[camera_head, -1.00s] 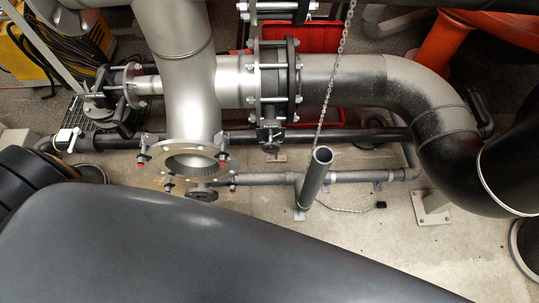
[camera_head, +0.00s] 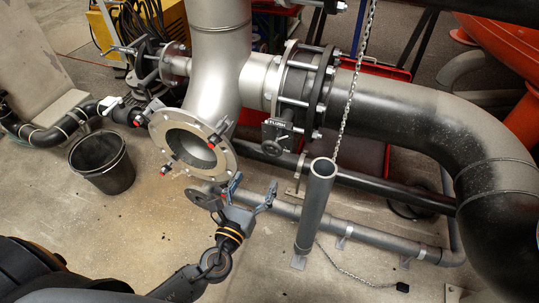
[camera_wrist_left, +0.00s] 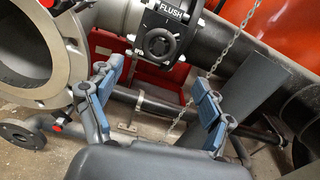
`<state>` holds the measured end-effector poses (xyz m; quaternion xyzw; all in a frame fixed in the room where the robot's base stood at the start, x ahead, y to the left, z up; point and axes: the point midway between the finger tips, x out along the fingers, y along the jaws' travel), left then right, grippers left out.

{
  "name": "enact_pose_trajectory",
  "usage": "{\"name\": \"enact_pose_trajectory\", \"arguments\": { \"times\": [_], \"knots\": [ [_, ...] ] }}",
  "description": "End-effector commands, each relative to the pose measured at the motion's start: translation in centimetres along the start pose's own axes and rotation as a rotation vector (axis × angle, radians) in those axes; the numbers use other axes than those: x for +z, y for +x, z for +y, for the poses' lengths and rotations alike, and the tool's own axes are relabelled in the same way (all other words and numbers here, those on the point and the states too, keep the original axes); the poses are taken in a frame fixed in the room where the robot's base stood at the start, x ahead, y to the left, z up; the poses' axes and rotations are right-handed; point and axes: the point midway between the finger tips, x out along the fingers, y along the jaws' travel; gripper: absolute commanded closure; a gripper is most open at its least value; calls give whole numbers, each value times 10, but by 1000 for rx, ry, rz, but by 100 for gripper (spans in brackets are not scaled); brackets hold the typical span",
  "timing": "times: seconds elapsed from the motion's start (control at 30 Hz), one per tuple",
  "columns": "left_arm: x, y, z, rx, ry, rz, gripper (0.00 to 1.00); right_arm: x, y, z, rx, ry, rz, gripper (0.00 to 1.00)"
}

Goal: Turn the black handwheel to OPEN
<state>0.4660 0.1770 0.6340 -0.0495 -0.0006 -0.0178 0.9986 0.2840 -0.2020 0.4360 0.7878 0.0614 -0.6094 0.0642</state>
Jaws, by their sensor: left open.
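A small black handwheel (camera_head: 271,148) sits on a dark box under the big flanged pipe joint, below a plate reading FLUSH (camera_head: 277,137). In the left wrist view the round handwheel (camera_wrist_left: 159,44) is ahead, near the top middle, with the FLUSH label (camera_wrist_left: 182,9) above it. My left gripper (camera_head: 254,187) is open and empty, below and slightly left of the handwheel, apart from it. Its blue-padded fingers (camera_wrist_left: 158,78) are spread wide in the left wrist view, and the handwheel shows beyond the gap between them. My right gripper is not in view.
An open flanged pipe end (camera_head: 192,148) with red-marked bolts is close left of my gripper. An upright grey tube (camera_head: 315,210) stands to the right, with a hanging chain (camera_head: 353,80) behind it. A black bucket (camera_head: 102,163) stands at left. Low pipes run along the floor.

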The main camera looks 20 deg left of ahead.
Motion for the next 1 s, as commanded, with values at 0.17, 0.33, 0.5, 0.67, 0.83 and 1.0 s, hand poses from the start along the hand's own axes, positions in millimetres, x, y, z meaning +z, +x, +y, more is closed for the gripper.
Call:
{"name": "enact_pose_trajectory", "arguments": {
  "times": [0.17, 0.33, 0.5, 0.67, 0.83, 1.0],
  "knots": [
    [3, 35, 0, 2, -4, -3, 20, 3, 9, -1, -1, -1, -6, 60],
    [2, 72, 0, 3, -4, -2, 20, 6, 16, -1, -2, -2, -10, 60],
    [1, 103, 0, 2, -6, 0, 20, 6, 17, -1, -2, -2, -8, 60],
    [0, 121, 0, 1, -6, 1, 20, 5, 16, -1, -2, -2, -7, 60],
    [0, 128, 0, 1, -6, 2, 20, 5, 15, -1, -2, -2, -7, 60],
    [0, 128, 0, 2, -6, 2, 20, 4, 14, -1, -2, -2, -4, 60]
  ]
}}
